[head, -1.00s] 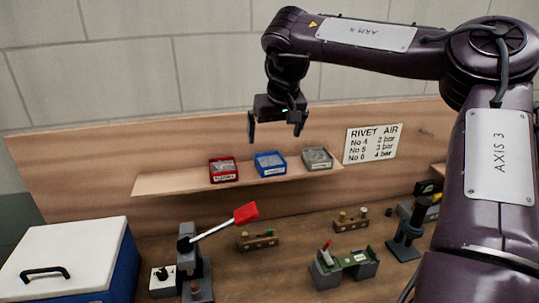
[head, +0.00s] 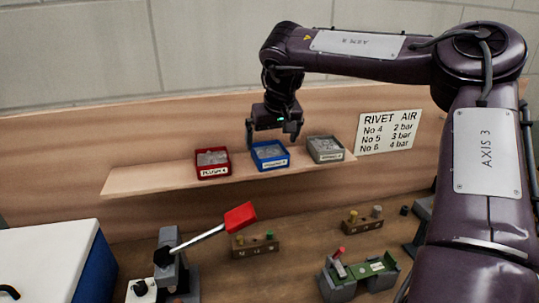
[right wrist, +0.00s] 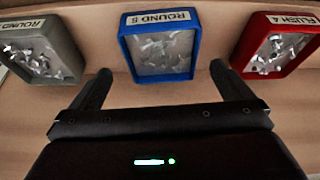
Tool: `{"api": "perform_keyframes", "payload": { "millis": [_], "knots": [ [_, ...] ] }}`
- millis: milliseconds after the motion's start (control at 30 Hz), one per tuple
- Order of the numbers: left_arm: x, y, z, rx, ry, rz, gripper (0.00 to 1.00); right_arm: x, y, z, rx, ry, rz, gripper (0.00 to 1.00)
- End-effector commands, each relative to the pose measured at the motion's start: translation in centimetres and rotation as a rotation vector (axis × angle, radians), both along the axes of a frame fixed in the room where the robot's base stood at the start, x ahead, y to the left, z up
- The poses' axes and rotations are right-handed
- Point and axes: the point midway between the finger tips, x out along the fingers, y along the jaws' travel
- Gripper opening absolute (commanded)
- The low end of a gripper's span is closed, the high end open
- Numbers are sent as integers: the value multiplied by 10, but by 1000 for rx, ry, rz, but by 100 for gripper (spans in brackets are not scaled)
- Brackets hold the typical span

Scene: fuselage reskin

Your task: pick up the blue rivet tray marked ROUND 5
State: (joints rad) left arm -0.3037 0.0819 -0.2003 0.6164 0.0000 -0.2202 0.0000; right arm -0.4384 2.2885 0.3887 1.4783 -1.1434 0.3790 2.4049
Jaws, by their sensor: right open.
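The blue rivet tray (head: 270,156) stands on the wooden shelf, between a red tray and a grey tray. In the right wrist view the blue tray (right wrist: 160,45) carries a label reading ROUND 5 and holds silvery rivets. My right gripper (head: 272,140) is open and empty, just above and behind the blue tray in the head view. In the right wrist view the fingertips (right wrist: 160,82) point toward the blue tray, one to each side of its near edge. My left gripper is in neither view.
The red tray (head: 212,163), labelled FLUSH 4, and the grey tray (head: 325,149) stand close on either side on the shelf (head: 140,180). Below are a lever tool with a red handle (head: 240,217), a green fixture (head: 365,270) and a white-lidded blue box (head: 45,260).

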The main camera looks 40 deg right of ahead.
Motion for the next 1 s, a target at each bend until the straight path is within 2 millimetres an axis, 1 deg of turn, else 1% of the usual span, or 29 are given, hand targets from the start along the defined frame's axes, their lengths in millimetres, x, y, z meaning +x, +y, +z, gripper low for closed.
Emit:
{"api": "perform_keyframes", "payload": {
  "millis": [67, 200, 300, 400, 633, 667, 1000],
  "knots": [
    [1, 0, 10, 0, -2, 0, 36, 2, -1, -6, 1, 4, 0, 100],
    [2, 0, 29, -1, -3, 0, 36, 9, -3, -24, 1, 6, 1, 100],
    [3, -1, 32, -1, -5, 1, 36, 14, -5, -39, 1, 4, 0, 100],
    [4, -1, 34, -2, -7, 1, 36, 17, -7, -46, 1, 1, -1, 100],
    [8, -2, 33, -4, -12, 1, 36, 17, -7, -49, 0, -1, -1, 100],
    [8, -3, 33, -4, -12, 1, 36, 17, -7, -49, 0, -1, -1, 97],
    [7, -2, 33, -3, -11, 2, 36, 17, -7, -49, 0, 0, 0, 53]
  ]
}}
